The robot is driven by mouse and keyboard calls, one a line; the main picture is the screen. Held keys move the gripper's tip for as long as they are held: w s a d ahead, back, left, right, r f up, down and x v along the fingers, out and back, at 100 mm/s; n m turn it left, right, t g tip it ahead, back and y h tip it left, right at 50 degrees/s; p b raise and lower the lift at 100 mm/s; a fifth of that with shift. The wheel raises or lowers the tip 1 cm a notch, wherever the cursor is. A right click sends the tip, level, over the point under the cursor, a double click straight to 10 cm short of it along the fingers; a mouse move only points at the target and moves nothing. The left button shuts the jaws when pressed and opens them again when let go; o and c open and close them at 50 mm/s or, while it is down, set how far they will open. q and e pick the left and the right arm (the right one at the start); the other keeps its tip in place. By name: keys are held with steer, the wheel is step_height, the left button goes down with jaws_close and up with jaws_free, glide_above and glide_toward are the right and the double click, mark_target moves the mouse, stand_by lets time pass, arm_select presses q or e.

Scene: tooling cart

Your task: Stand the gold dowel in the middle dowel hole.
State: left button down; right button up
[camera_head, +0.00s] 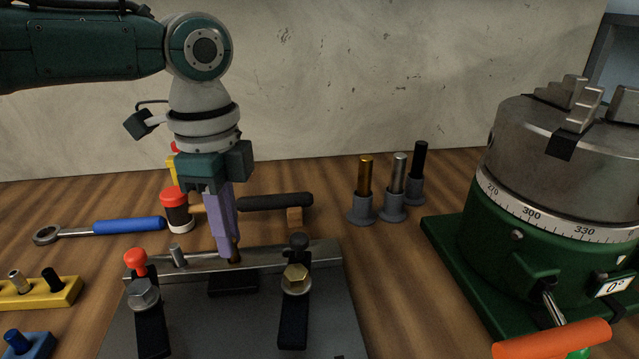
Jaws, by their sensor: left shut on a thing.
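My left gripper (231,252) points down over the rear rail (265,256) of the grey fixture plate. It is shut on a small brownish-gold piece (236,256), which appears to be the gold dowel; the fingers hide most of it. Its lower end is at the rail, but I cannot tell whether it is in a hole. The middle dowel hole cannot be made out. A silver dowel (178,256) stands in the rail to the left. My right gripper is not in view.
Gold, silver and black pins (365,176) stand in grey holders behind right. A green rotary table (500,255) fills the right. A yellow block (65,293) sits left.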

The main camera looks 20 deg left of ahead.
arm_select(q)
steer(key=c, duration=0.8)
jaws_free()
steer(key=shift+o, duration=0.4)
steer(key=o, duration=0.3)
steer(key=shift+o, duration=0.2)
steer(key=shift+r, duration=0.1)
step_height(320, 180, up, 6)
steer(key=p, duration=0.7)
